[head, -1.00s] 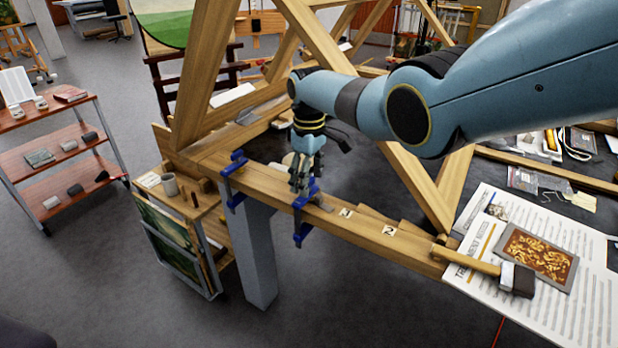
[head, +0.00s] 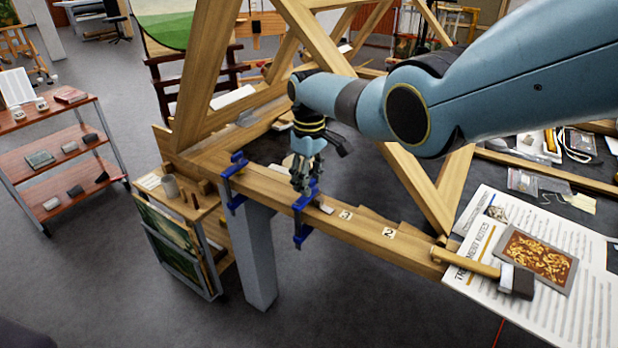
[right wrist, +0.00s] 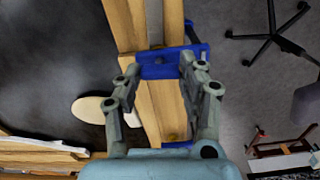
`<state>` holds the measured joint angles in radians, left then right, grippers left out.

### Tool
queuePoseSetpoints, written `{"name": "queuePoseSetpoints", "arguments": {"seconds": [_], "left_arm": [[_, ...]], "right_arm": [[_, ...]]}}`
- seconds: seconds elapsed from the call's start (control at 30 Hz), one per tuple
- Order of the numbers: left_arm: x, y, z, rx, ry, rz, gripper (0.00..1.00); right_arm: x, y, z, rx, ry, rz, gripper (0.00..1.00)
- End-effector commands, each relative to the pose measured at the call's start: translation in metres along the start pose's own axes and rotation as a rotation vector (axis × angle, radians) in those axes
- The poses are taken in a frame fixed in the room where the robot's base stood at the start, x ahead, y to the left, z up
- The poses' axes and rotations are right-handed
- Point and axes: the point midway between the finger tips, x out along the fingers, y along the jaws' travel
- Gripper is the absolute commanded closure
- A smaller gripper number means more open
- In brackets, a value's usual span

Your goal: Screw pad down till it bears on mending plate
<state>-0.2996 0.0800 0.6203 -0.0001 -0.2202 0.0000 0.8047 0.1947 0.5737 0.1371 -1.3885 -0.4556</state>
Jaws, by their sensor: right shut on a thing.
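A blue clamp (head: 301,228) straddles the near wooden beam. It also shows in the right wrist view (right wrist: 158,72) as a blue bar across the beam. My right gripper (head: 302,185) reaches down from above, shut on the top of this clamp. In the right wrist view the fingers (right wrist: 163,72) stand on either side of the blue bar. They hide the screw and pad, so I cannot tell whether the pad touches the plate. A grey mending plate (head: 325,207) lies on the beam just right of the clamp, partly covered. My left gripper is not in view.
A second blue clamp (head: 232,185) sits on the beam to the left. Slanted timbers (head: 415,190) rise close behind my right arm. Open floor lies in front of the beam.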

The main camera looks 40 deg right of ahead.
Motion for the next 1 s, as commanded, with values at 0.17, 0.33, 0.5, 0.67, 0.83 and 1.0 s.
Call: {"name": "queuePoseSetpoints", "arguments": {"seconds": [0.17, 0.33, 0.5, 0.67, 0.83, 1.0], "left_arm": [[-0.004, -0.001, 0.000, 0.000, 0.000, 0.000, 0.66], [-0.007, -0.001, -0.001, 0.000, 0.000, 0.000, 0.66], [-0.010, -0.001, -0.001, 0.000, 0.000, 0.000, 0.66], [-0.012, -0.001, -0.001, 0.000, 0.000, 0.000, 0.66], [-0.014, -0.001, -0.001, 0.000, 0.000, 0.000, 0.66], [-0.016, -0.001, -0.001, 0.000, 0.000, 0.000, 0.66]], "right_arm": [[-0.001, 0.000, 0.000, 0.131, -0.001, 0.000, 0.92], [-0.001, 0.000, 0.000, 0.289, -0.001, 0.000, 0.92], [-0.001, 0.000, 0.000, 0.452, -0.001, 0.001, 0.92], [0.000, 0.000, 0.001, 0.603, -0.002, 0.001, 0.92], [-0.001, 0.000, 0.000, 0.765, -0.001, 0.001, 0.92], [-0.001, 0.000, 0.000, 0.926, -0.001, 0.001, 0.92]]}}
